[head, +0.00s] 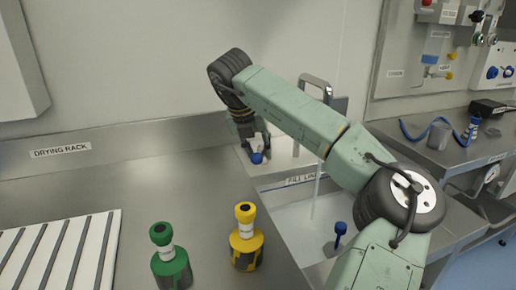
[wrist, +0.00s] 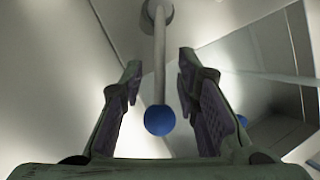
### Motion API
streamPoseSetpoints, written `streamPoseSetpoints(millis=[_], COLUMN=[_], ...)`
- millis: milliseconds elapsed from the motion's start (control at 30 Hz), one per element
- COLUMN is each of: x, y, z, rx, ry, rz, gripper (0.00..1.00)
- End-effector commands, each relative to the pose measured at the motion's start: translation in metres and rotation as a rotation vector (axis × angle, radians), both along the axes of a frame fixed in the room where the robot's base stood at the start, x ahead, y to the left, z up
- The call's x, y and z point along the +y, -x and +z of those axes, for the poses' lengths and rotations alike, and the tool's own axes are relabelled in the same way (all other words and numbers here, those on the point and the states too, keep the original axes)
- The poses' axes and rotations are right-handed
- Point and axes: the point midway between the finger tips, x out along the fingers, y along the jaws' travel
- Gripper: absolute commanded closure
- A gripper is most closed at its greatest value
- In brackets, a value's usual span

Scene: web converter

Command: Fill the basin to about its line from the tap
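The tap (head: 316,84) is a grey arched spout behind the basin, partly hidden by my arm. A thin pale vertical streak, which looks like running water (head: 316,190), drops below it into the basin. The basin (head: 290,213) is a sunken metal tub with a "FILL LINE" label (head: 301,181); its water level cannot be made out. A blue ball-ended lever (head: 257,158) stands at the basin's back left. My gripper (head: 254,142) is above it. In the wrist view my gripper (wrist: 158,70) is open, the blue ball (wrist: 160,120) showing between its fingers, contact unclear.
A blue-topped peg (head: 340,229) stands at the basin's right part. A yellow bottle (head: 246,247) and a green bottle (head: 171,265) stand on the counter left of the basin, beside a white slatted rack (head: 58,255). A side bench (head: 445,160) carries a hose and cup.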

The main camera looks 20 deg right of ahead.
Motion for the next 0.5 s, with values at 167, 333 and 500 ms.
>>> streamPoseSetpoints(millis=[167, 333, 500], x=[0.001, 0.009, 0.021], y=[0.001, 0.008, 0.018], z=[0.004, 0.027, 0.062], rx=[-0.001, -0.002, -0.003], ry=[0.000, 0.002, 0.002], rz=[0.000, 0.000, 0.000], gripper=[0.71, 0.71, 0.71])
